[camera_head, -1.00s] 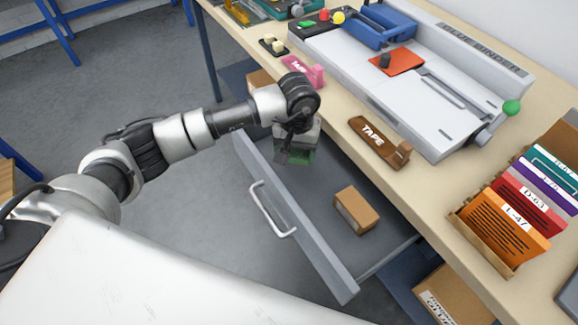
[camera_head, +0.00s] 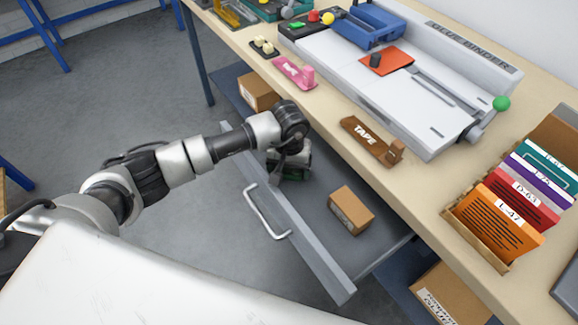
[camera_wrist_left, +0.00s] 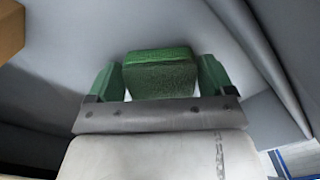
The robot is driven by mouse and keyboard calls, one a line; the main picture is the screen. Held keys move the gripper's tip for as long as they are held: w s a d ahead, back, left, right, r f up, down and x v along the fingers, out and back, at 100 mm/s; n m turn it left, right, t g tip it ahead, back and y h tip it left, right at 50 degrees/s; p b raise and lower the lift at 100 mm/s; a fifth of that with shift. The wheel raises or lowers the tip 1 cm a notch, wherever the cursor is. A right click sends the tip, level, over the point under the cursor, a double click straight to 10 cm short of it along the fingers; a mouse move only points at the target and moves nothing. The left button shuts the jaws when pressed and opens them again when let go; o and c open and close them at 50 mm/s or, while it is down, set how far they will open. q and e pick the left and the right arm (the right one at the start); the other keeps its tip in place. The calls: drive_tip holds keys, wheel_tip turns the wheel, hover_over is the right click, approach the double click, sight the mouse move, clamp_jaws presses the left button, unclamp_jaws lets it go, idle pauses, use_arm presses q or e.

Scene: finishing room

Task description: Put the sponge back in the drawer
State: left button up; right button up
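The green sponge (camera_wrist_left: 160,75) shows in the left wrist view between the two green fingertips of my left gripper (camera_wrist_left: 160,80), with a finger against each side. In the head view my left gripper (camera_head: 288,168) points down inside the open drawer (camera_head: 318,252), toward its far left part. Only a little green shows under the gripper there, and the sponge is mostly hidden. I cannot tell whether the sponge touches the drawer floor. My right gripper is not in view.
A cardboard box (camera_head: 350,208) lies in the drawer, right of my gripper. The workbench edge overhangs the drawer's back, with a brown tape dispenser (camera_head: 368,140) and a pink one (camera_head: 292,72) near it. The drawer floor between box and gripper is clear.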

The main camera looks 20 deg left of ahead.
use_arm(q)
drive_tip(key=shift+o, duration=1.1)
drive_tip(key=shift+r, duration=0.2)
wheel_tip(320, 180, up, 12)
drive_tip(key=shift+c, duration=0.3)
idle(0.4)
